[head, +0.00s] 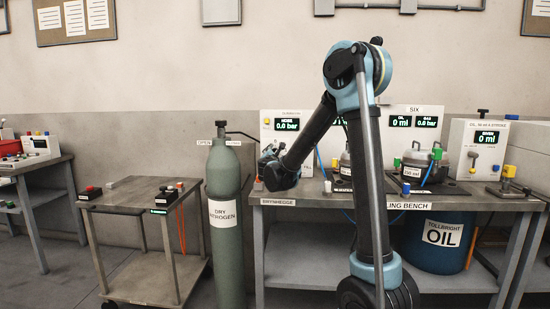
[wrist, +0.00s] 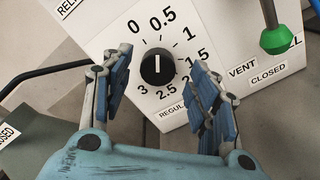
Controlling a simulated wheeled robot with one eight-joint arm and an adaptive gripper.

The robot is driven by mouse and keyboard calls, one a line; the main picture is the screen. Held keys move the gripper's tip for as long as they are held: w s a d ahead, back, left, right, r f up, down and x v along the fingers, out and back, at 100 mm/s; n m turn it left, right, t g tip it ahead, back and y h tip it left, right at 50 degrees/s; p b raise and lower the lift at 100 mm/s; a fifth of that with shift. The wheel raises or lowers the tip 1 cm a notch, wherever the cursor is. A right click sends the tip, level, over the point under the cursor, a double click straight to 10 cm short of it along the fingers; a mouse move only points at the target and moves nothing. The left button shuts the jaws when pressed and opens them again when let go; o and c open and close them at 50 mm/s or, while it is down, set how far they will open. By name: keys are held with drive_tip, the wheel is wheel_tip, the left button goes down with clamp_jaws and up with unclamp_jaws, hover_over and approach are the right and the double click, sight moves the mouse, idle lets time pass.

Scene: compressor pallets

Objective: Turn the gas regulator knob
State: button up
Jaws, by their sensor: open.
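The gas regulator knob (wrist: 158,68) is round and black with a white line, on a white panel (wrist: 105,35) with a dial from 0 to 3. The line stands upright in the wrist view, roughly toward 0.5. My gripper (wrist: 161,60) is open, its two blue-padded fingers on either side of the knob with a visible gap to each. I cannot tell the distance in depth. In the head view my gripper (head: 277,168) is at the left end of the bench, beside the gas cylinder; the knob cannot be made out there.
A green-handled valve (wrist: 274,38) sits near the right finger, by labels VENT and CLOSED. A dark hose (wrist: 45,75) runs in from the left. The dry nitrogen cylinder (head: 223,215) stands left of the bench (head: 400,202). A display (head: 287,124) reads HOSE 0.0 bar. A cart (head: 140,190) stands further left.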

drive_tip(key=s, duration=0.9)
drive_tip(key=shift+s+a, duration=0.15)
drive_tip(key=shift+s, duration=0.15)
